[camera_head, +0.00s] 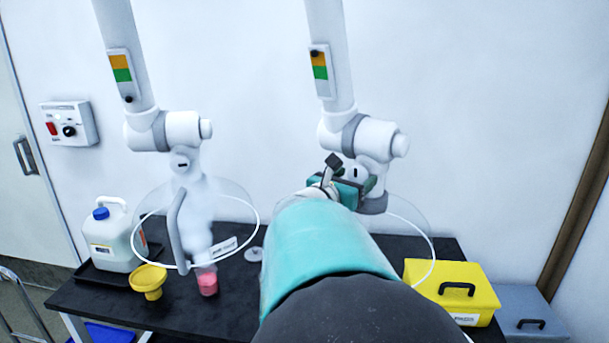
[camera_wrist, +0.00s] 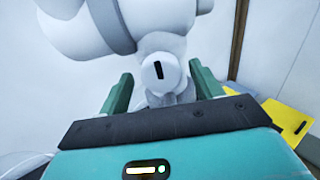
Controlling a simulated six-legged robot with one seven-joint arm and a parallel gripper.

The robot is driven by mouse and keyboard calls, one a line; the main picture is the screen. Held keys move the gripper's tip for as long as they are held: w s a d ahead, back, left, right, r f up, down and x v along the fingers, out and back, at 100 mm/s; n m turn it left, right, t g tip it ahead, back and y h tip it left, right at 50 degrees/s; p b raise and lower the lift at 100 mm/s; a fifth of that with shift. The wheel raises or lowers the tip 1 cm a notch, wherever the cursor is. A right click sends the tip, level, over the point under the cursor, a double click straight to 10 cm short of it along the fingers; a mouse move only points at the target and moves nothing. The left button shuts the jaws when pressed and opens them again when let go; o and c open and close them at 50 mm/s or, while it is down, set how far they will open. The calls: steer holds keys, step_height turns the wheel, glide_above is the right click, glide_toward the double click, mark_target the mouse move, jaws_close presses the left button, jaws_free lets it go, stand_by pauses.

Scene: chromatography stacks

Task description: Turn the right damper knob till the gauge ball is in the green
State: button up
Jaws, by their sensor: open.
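The right damper knob (camera_wrist: 160,72) is a white round cap with a black bar mark, below the right arm's joint. In the wrist view the bar stands nearly upright. My gripper (camera_wrist: 161,82) is open, with one green finger on each side of the knob; I cannot tell whether either touches it. In the head view my gripper (camera_head: 350,182) is at the knob and partly covers it. The right gauge (camera_head: 319,66) has an orange band above a green one. Its dark ball (camera_head: 314,53) sits at the top, by the orange, outside the green.
The left extraction arm has its own knob (camera_head: 182,163) and gauge (camera_head: 120,68), its ball low. A clear hood (camera_head: 245,225) hangs over the black bench (camera_head: 190,318), with a jug (camera_head: 112,240), yellow funnel (camera_head: 148,282) and pink-filled bottle (camera_head: 208,283). A yellow case (camera_head: 470,285) stands right.

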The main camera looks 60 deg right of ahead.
steer(key=shift+a+r, duration=0.15)
steer(key=shift+d, duration=0.25)
steer(key=shift+a, duration=0.15)
steer(key=shift+s, duration=0.1)
steer(key=c, duration=1)
steer(key=shift+m, duration=2.4)
steer(key=o, duration=1)
